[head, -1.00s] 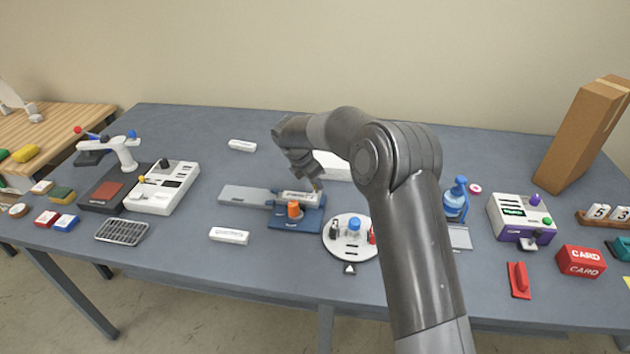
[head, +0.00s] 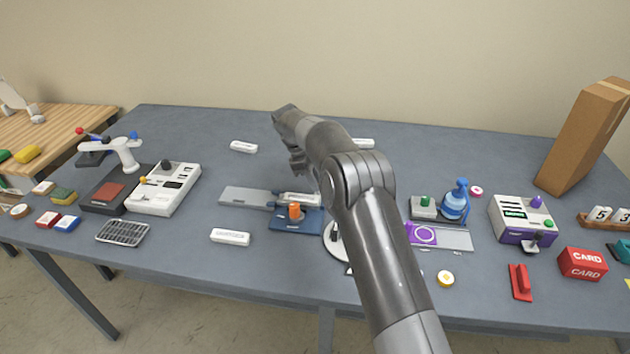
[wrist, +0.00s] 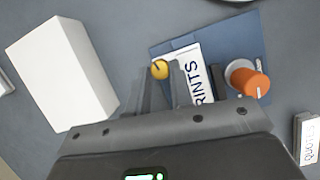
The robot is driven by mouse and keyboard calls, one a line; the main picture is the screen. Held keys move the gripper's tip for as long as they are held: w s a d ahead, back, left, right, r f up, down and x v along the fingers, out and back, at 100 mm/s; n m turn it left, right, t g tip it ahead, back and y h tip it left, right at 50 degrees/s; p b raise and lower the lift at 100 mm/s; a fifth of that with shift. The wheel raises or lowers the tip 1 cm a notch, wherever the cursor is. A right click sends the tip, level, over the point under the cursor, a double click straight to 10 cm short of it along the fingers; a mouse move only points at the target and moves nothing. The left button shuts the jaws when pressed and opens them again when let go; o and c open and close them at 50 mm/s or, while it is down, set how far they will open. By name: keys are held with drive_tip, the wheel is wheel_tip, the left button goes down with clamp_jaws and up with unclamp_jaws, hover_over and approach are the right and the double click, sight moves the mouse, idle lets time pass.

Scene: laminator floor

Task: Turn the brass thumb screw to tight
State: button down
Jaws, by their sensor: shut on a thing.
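The brass thumb screw (wrist: 160,69) shows in the wrist view as a small round yellow head with a dark line across it. It sits at the corner of a blue fixture, beside a white plate (wrist: 186,58) lettered "PRINTS". My gripper (wrist: 160,73) is shut on the screw head, one finger on each side. In the head view my gripper (head: 298,163) is over the back of the blue fixture (head: 290,223), and my arm hides the screw there. The fixture's orange knob (head: 295,212) stands in front; it also shows in the wrist view (wrist: 250,82).
A white box (wrist: 62,75) stands left of my gripper in the wrist view. A grey plate (head: 243,196) reaches left from the fixture. A white round tray (head: 332,245) is mostly behind my arm. A white block (head: 230,237) lies in front.

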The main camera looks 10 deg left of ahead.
drive_tip(key=shift+w+m+g, duration=0.1)
drive_tip(key=shift+m+g, duration=0.2)
drive_tip(key=shift+m, duration=0.5)
drive_tip(key=c, duration=1.3)
unclamp_jaws()
drive_tip(key=shift+v, duration=3.75)
drive_tip(key=shift+d, duration=0.1)
